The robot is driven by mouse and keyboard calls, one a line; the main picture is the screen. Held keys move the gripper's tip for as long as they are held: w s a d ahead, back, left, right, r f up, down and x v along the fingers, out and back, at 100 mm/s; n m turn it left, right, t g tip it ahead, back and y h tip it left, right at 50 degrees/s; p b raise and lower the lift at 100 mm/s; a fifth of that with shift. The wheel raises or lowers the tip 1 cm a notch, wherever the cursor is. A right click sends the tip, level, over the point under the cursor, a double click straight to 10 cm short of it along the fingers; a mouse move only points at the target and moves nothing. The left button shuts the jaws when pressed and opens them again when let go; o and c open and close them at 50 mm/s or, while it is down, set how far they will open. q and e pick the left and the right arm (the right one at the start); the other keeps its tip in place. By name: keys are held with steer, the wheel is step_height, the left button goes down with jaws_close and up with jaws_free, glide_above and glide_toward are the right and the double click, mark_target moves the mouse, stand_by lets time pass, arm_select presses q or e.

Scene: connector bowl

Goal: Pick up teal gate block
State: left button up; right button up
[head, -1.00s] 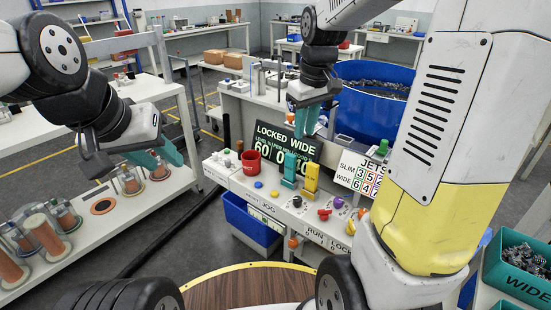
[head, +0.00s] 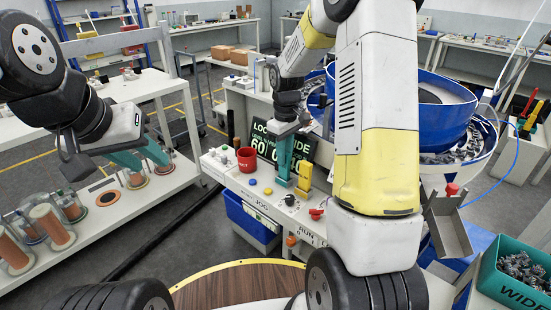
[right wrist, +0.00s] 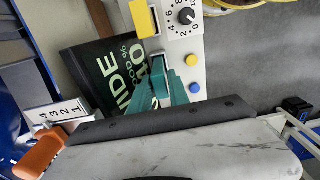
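The teal gate block (head: 283,181) stands upright on the white control panel, left of a yellow block (head: 304,174). My right gripper (head: 286,166) is lowered over the teal block from above. Its teal fingers overlap the block in the picture, so the contact is hard to make out. My left gripper (head: 152,165) is open and empty above the side bench.
A red cup (head: 246,160) stands left of the blocks. A dark display sign (head: 266,142) stands behind them. Buttons and knobs line the panel's front. A large blue bowl feeder (head: 447,115) is at the right, and a teal bin (head: 515,282) stands front right.

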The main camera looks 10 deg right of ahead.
steer(key=shift+f, duration=0.5)
steer(key=shift+c, duration=0.2)
jaws_close()
steer(key=shift+r, duration=0.1)
